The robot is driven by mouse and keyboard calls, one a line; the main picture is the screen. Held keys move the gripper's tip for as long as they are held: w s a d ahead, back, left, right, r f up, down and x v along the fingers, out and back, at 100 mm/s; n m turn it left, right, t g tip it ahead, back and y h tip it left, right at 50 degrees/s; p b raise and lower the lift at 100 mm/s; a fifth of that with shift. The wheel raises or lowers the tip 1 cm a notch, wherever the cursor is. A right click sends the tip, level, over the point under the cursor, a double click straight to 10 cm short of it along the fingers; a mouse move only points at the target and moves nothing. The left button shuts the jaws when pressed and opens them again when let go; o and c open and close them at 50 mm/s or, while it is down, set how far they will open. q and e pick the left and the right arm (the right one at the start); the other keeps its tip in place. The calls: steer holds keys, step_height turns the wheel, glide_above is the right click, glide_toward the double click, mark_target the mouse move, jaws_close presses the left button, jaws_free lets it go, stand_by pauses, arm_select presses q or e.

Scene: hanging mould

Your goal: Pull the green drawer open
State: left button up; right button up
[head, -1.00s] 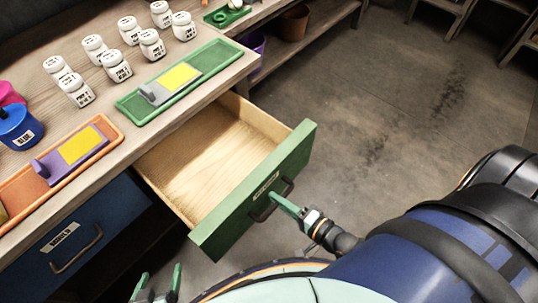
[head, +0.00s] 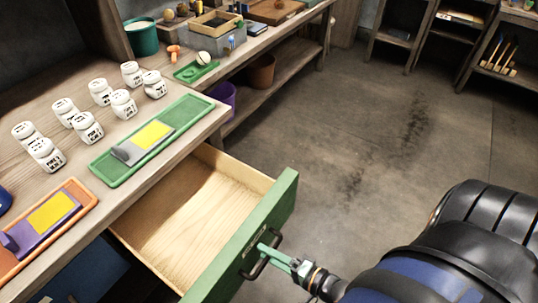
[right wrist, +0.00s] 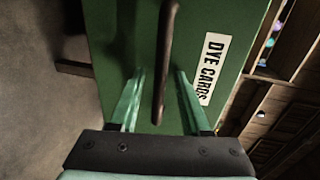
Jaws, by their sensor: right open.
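The green drawer (head: 262,222) is pulled well out from under the bench, and its wooden inside looks empty. Its front carries a dark bar handle (head: 262,262). In the right wrist view the drawer front (right wrist: 110,40) fills the middle, with a "DYE CARDS" label beside the handle (right wrist: 165,60). My right gripper (head: 270,252) is at the handle. In the right wrist view its two green fingers (right wrist: 156,95) are open, one on each side of the bar and apart from it. My left gripper is not in view.
The bench top (head: 75,190) holds several white jars (head: 88,127), a green tray (head: 150,140) and an orange tray (head: 50,225). A lower shelf (head: 280,88) carries pots. The floor (head: 380,140) right of the drawer is clear.

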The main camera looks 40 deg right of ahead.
steer(key=v, duration=1.2)
steer(key=shift+s, duration=0.25)
